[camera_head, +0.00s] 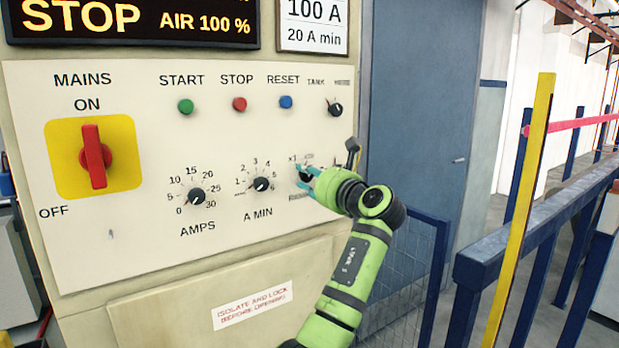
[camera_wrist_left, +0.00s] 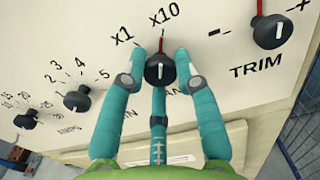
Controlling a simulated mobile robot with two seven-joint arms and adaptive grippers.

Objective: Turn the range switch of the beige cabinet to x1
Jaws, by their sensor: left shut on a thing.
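The beige cabinet (camera_head: 110,235) fills the left of the head view. Its range switch, a black round knob (camera_wrist_left: 158,70), sits below the labels x1 (camera_wrist_left: 122,35) and x10 (camera_wrist_left: 164,13) in the wrist view. Its pointer looks turned up toward x10 rather than x1. My left gripper (camera_head: 306,178) is at the switch, its teal fingers (camera_wrist_left: 160,72) on both sides of the knob and a third below. It is shut on the knob. In the head view the fingers hide much of the switch, and in the wrist view they partly cover its lower label. My right gripper is out of view.
The A MIN knob (camera_head: 261,184) and AMPS knob (camera_head: 197,195) are left of the switch. The tank selector (camera_head: 335,109) is above it. The TRIM knob (camera_wrist_left: 270,32) is to its right. A red mains handle (camera_head: 95,157) stands far left. Blue railings (camera_head: 540,230) stand at right.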

